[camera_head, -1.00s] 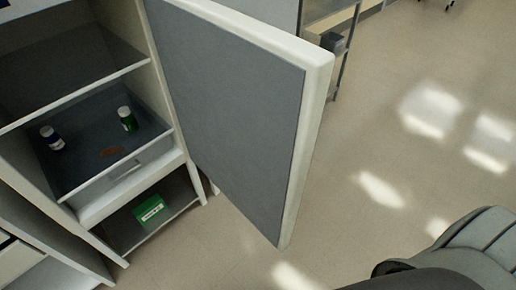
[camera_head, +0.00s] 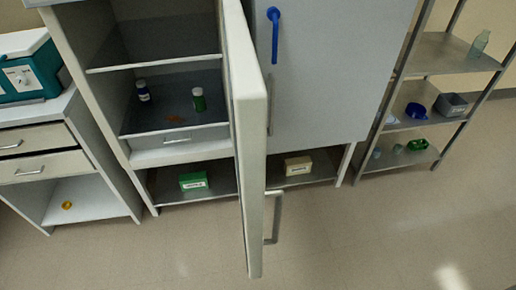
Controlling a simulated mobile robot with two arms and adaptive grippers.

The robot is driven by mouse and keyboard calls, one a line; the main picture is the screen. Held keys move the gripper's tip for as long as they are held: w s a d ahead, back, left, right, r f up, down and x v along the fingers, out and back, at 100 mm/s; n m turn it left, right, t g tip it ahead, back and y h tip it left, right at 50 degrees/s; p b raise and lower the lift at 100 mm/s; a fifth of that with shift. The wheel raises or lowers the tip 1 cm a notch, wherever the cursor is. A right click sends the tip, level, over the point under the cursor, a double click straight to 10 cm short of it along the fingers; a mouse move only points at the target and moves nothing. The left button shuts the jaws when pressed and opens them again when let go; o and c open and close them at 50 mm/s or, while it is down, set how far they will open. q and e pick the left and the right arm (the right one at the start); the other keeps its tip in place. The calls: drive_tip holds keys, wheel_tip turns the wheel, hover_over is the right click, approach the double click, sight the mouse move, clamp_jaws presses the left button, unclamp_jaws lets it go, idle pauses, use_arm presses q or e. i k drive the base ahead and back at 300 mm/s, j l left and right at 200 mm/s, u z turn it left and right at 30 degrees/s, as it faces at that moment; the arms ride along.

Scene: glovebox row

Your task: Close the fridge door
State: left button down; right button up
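The fridge door (camera_head: 245,150) stands wide open, seen nearly edge-on, sticking out toward me from the cabinet. Its metal handle (camera_head: 274,215) shows on the right side of the door, low down. The open fridge (camera_head: 150,62) is to the left of the door, with shelves inside. A dark blue-and-white bottle (camera_head: 143,91) and a green bottle (camera_head: 199,99) stand in its lower compartment, near a brownish patch (camera_head: 176,120). Neither of my grippers is in view.
A closed grey door with a blue handle (camera_head: 275,35) is right of the fridge door. A green box (camera_head: 194,181) and a beige box (camera_head: 298,165) lie on the low shelf below. A drawer unit (camera_head: 45,165) stands left, an open rack (camera_head: 430,90) right. The floor in front is clear.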

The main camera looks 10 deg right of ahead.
sight(249, 96)
drive_tip(key=i+l+u, duration=0.3)
drive_tip(key=i+l, duration=0.15)
drive_tip(key=l, duration=0.25)
drive_tip(key=i+l+u, duration=0.15)
drive_tip(key=l, duration=0.25)
